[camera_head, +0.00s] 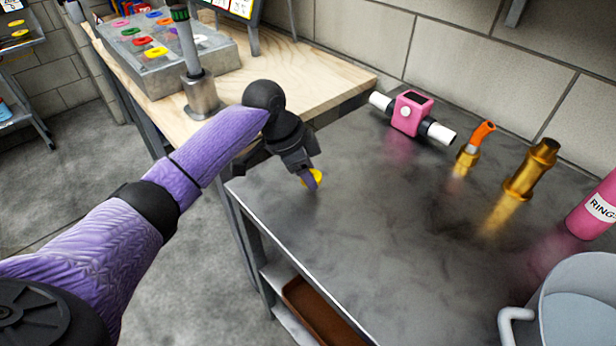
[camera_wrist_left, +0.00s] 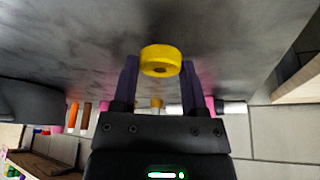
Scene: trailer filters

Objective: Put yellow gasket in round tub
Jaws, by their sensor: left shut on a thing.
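The yellow gasket (camera_head: 313,178) is held at the fingertips of my left gripper (camera_head: 309,177), over the near left corner of the dark metal table. In the left wrist view the gasket (camera_wrist_left: 161,60) is a thick ring between the two purple fingers of my left gripper (camera_wrist_left: 160,75), which is shut on it. The round tub (camera_head: 580,310) is a grey-white open container with a side handle, at the bottom right of the head view and partly cut off. The gripper is well to the left of the tub. My right gripper is not in view.
A pink device (camera_head: 410,112), an orange-tipped fitting (camera_head: 470,150), a brass fitting (camera_head: 531,168) and a pink bottle (camera_head: 595,208) stand along the back of the metal table (camera_head: 370,230). A wooden bench (camera_head: 310,85) holds a grey tray (camera_head: 165,75) with coloured rings. The table's middle is clear.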

